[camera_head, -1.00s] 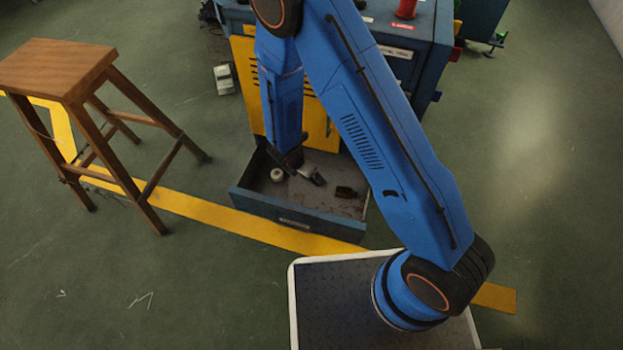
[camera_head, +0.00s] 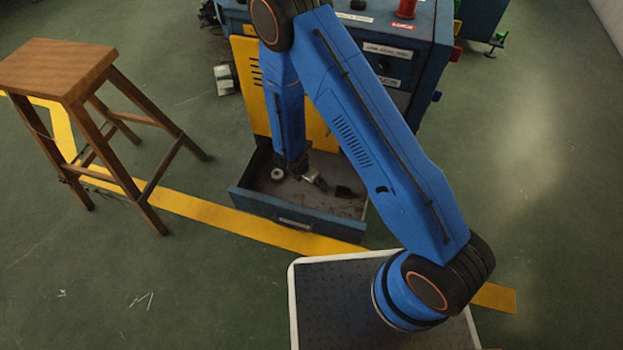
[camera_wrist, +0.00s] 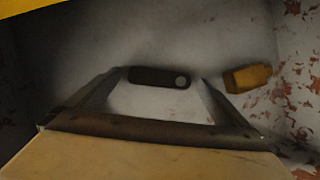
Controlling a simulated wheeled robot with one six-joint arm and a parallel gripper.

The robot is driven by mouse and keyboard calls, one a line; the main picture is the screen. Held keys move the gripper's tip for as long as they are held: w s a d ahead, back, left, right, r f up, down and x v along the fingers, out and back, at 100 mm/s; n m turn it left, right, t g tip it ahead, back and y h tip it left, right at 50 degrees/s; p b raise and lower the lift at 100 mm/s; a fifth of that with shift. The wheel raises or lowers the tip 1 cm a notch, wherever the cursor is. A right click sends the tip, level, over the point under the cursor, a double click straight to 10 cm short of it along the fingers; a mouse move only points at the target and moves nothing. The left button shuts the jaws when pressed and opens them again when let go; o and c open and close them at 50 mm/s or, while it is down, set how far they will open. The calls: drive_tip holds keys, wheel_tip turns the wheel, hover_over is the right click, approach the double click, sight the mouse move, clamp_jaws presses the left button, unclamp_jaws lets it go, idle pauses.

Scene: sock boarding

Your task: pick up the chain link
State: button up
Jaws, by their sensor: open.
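A dark, elongated piece with rounded ends and a pale round spot at its right end, which looks like the chain link (camera_wrist: 150,77), lies on the pale drawer floor in the wrist view. My gripper (camera_wrist: 162,78) is open, with one fingertip near each end of this piece. I cannot tell whether the fingers touch it or how far above the floor they are. In the head view my gripper (camera_head: 317,181) is small and dark, down inside the open drawer (camera_head: 290,217); I cannot make out the link there.
A yellow-brown block (camera_wrist: 247,77) lies just right of the right finger, near the rust-flecked drawer wall. A small whitish round thing (camera_head: 277,174) lies in the drawer's left part. A wooden stool (camera_head: 60,68) stands to the left. The drawer walls surround my gripper.

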drive_tip(key=c, duration=1.2)
drive_tip(key=shift+c, duration=0.4)
drive_tip(key=shift+r, duration=0.15)
